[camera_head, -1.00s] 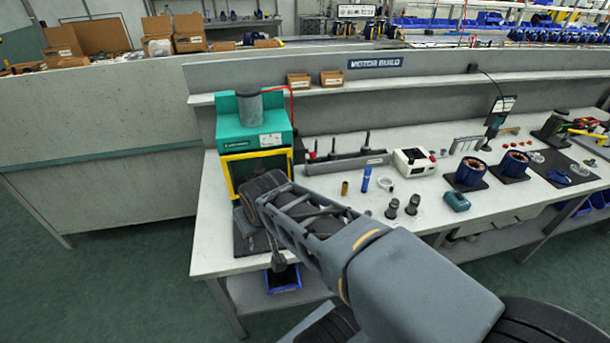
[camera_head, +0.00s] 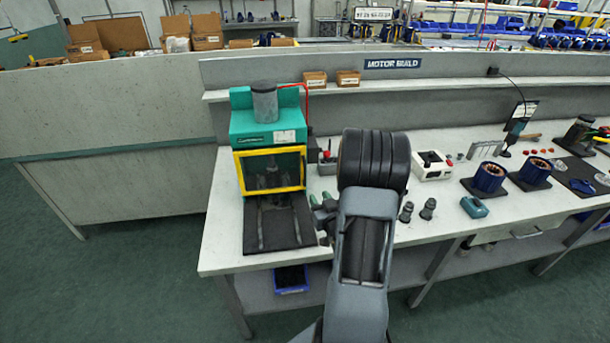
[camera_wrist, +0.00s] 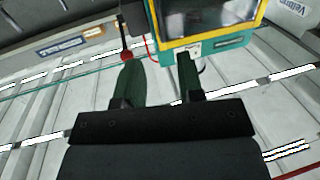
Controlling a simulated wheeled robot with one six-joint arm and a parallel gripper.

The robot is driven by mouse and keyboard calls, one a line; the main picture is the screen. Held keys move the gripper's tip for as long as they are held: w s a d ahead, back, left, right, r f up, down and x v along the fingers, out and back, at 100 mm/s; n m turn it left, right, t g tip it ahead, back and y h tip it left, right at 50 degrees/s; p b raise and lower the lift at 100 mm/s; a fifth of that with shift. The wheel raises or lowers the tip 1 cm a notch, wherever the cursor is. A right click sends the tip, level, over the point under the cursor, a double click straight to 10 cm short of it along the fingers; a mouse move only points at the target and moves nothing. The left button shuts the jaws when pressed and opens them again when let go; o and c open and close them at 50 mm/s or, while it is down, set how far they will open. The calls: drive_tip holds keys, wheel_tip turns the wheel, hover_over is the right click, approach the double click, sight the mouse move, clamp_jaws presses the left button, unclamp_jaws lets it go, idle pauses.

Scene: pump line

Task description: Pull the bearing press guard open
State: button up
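The bearing press is a green machine (camera_head: 265,125) with a grey cylinder on top, at the left end of the bench. Its guard (camera_head: 241,176), a yellow frame around a clear window, stands upright across the front and looks shut. Dark parts show through the window. In the wrist view the guard (camera_wrist: 165,22) is at the top, tilted and cut off by the edge. My gripper (camera_head: 322,208) is right of the guard and apart from it. In the wrist view my gripper (camera_wrist: 159,62) is open, with nothing between its fingers.
A red-knobbed lever (camera_wrist: 126,57) shows by one finger in the wrist view. A white box (camera_head: 432,166), motor stators (camera_head: 488,178) and a teal tool (camera_head: 474,207) stand to the right. A shelf (camera_head: 440,80) runs behind.

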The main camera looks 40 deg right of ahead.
sight(305, 175)
drive_tip(key=p+x, duration=0.3)
drive_tip(key=x, duration=1)
drive_tip(key=shift+w+d+r+p, duration=0.15)
drive_tip(key=shift+w+p, duration=0.05)
drive_tip(key=shift+p, duration=0.1)
clamp_jaws()
